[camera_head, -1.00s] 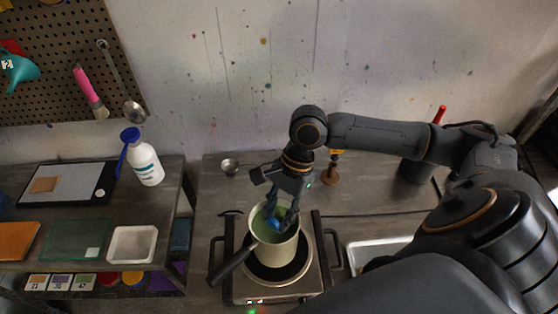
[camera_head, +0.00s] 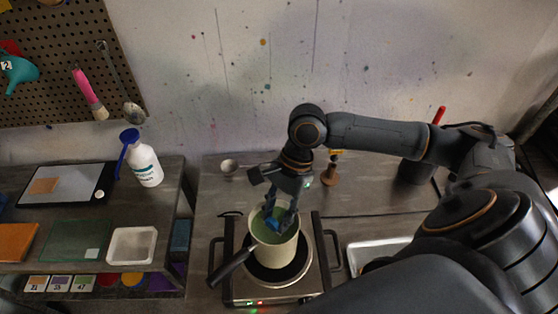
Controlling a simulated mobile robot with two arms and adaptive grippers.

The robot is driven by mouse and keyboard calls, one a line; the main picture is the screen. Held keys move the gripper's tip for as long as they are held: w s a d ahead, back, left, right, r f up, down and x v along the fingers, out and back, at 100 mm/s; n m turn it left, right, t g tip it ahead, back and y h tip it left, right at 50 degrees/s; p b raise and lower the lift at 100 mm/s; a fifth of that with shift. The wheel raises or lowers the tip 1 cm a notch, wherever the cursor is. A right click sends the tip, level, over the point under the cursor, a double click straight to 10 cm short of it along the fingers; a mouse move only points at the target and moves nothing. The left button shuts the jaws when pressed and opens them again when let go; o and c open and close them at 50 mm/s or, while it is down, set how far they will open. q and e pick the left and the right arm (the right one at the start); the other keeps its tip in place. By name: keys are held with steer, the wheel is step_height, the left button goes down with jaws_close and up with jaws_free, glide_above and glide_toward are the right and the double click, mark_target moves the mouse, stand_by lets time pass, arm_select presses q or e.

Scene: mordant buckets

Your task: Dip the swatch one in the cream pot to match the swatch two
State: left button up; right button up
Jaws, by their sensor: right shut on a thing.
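The cream pot (camera_head: 277,252) stands on the hot plate, with its dark handle towards the lower left and green liquid inside. My right gripper (camera_head: 276,223) points down into the pot mouth. It is shut on a small blue thing (camera_head: 272,226) at the liquid; I cannot tell whether this is swatch one or a holder for it, as the fingers and pot hide the rest. A tan square (camera_head: 44,185) lies on the scale at the left; I cannot tell whether it is swatch two. My left gripper is not in view.
The hot plate (camera_head: 232,283) sits on the grey bench. A white bottle (camera_head: 146,166), a white tray (camera_head: 112,258), a green glass plate (camera_head: 72,241) and an orange sheet (camera_head: 14,241) are at the left. A wooden stamp-like thing (camera_head: 330,177) stands behind the pot.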

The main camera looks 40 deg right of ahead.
step_height(320, 180, up, 11)
steer(key=shift+r, duration=0.15)
stand_by(0.7)
steer(key=shift+r, duration=0.1)
stand_by(3.0)
step_height(320, 180, up, 5)
steer(key=shift+f, duration=0.1)
stand_by(0.4)
